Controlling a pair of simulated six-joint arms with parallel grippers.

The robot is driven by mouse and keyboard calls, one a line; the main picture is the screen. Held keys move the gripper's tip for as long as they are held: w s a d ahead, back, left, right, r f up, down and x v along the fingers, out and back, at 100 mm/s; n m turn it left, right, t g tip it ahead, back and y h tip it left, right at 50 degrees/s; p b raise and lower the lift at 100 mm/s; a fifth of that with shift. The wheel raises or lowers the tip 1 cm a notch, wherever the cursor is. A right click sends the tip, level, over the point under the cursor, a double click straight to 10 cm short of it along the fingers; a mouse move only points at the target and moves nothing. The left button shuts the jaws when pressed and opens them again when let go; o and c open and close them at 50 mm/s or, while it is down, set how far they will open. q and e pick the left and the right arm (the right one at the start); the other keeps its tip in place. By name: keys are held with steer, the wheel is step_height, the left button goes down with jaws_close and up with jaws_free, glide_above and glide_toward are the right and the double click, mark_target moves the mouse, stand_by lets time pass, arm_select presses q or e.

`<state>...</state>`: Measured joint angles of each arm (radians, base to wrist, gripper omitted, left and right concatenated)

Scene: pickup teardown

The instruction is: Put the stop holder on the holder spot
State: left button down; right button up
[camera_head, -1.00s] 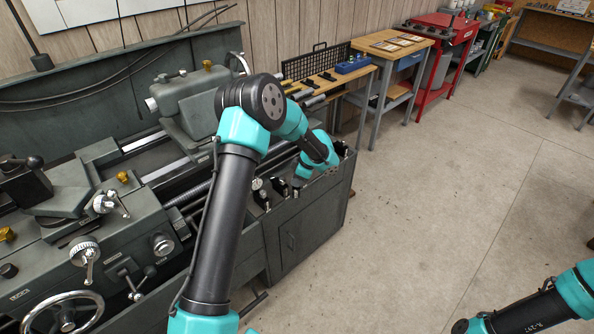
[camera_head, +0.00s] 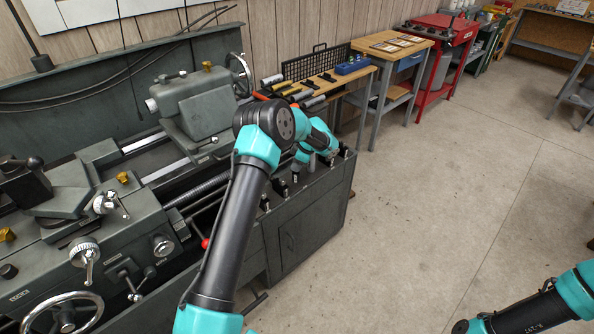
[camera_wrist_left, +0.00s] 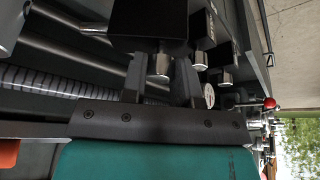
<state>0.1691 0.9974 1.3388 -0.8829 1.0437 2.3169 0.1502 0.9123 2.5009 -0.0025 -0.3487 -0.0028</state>
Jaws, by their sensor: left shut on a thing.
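My left gripper (camera_wrist_left: 158,72) is shut on a dark block with a silver round stub, which I take to be the stop holder (camera_wrist_left: 148,22). The block lies between and beyond the two dark fingers in the left wrist view. I cannot make out the holder spot. My right gripper is not in view; only part of that arm shows at the lower right.
Similar dark holders with silver ends (camera_wrist_left: 201,58) are close to the right of the held block. More small holders (camera_head: 280,187) stand along the lathe cabinet's top (camera_head: 310,185). A wooden bench (camera_head: 320,85) with tools stands behind. The floor (camera_head: 440,200) to the right is clear.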

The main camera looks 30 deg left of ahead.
arm_select(q)
steer(key=shift+w+a, duration=0.1)
steer(key=shift+w, duration=0.05)
steer(key=shift+w+f, duration=0.1)
steer(key=shift+f, duration=1.6)
steer(key=shift+f, duration=0.1)
steer(key=c, duration=0.9)
jaws_free()
steer(key=shift+f, duration=0.1)
steer(key=v, duration=1.2)
steer(key=shift+a, duration=0.1)
